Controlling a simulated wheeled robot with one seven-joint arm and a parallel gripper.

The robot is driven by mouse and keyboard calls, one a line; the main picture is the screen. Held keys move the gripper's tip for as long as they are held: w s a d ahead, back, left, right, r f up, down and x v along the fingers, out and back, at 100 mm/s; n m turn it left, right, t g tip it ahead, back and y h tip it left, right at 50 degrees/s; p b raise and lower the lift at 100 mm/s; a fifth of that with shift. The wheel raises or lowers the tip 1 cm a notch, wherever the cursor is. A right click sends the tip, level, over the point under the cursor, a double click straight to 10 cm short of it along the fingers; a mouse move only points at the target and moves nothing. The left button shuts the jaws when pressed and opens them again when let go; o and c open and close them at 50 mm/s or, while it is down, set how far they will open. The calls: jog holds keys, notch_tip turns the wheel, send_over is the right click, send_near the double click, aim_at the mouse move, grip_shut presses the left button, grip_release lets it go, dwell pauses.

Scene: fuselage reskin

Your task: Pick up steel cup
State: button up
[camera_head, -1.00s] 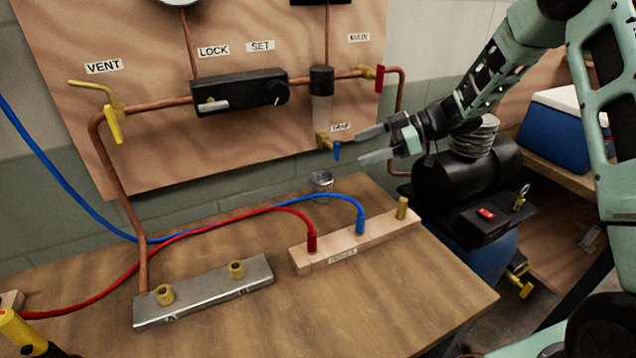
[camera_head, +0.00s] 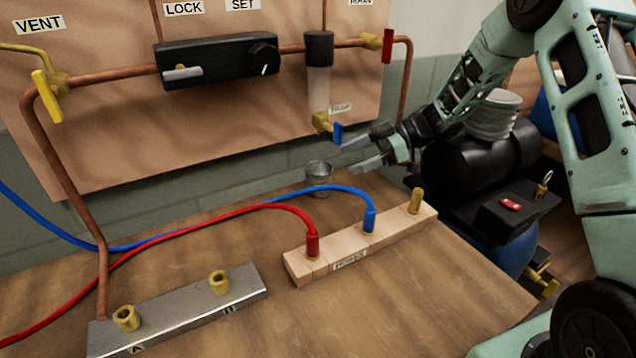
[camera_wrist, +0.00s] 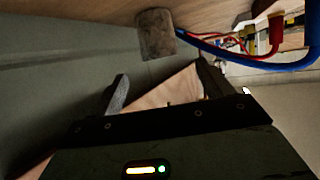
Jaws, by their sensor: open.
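The steel cup (camera_head: 319,175) is a small grey metal cup standing upright on the workbench near its back edge, below the blue-handled valve. My gripper (camera_head: 358,157) is open and empty, to the right of the cup and apart from it, its fingers pointing left. In the wrist view the cup (camera_wrist: 156,35) shows as a grey cylinder at the top, beyond the fingers of my gripper (camera_wrist: 162,88). Nothing is between the fingers.
A wooden block (camera_head: 330,252) with red and blue hoses stands in front of the cup. The blue hose (camera_head: 300,192) passes close to the cup. A drain valve with a blue handle (camera_head: 338,133) hangs just above. A metal manifold (camera_head: 185,312) lies at front left.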

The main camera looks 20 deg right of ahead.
aim_at(319, 170)
jog(key=p+x, duration=0.1)
jog(key=x, duration=0.8)
jog(key=shift+a, duration=0.15)
jog(key=c, duration=1.2)
jog(key=shift+o, duration=0.2)
jog(key=shift+r, duration=0.1)
